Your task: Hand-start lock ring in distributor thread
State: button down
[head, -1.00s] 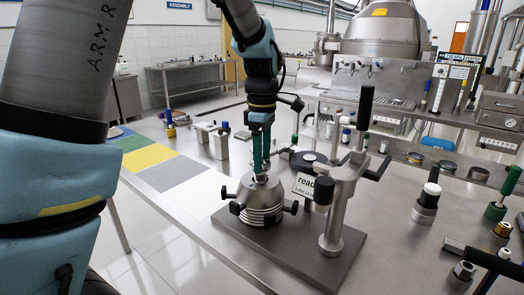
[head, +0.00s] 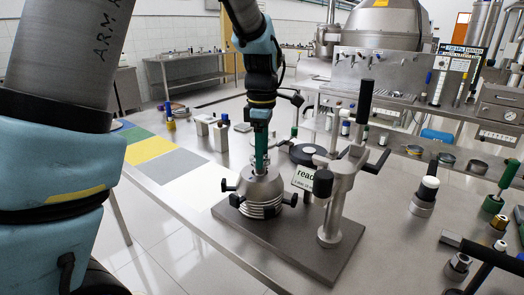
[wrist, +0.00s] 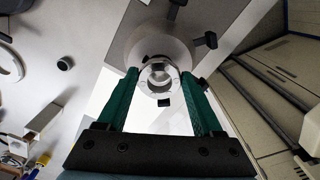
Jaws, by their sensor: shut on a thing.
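The distributor (head: 262,189) is a steel cone with black knobs around it, sitting on a stack of discs on a dark base plate (head: 300,240). My gripper (head: 262,170) points straight down over the top of the cone. In the wrist view, my gripper's (wrist: 160,82) two green fingers are shut on the lock ring (wrist: 158,72), a small pale ring between the tips. The distributor (wrist: 145,45) shows behind the ring, roughly in line with it. The fingers hide the ring in the head view, and I cannot tell whether it touches the thread.
A steel post with a black handle (head: 365,100) and side arm stands close on the right of the distributor. A "ready" sign (head: 305,178) is behind it. Several tools stand on the table at right. Coloured mats (head: 150,150) lie at left.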

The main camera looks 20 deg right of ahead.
jog(key=shift+f, duration=0.5)
jog(key=shift+s+a+f, duration=0.1)
jog(key=shift+f, duration=0.2)
dwell(0.7)
jog(key=m, duration=0.3)
dwell(0.4)
jog(key=m+p, duration=0.1)
jog(key=m, duration=0.2)
jog(key=shift+a+r+m, duration=0.1)
jog(key=shift+m, duration=0.2)
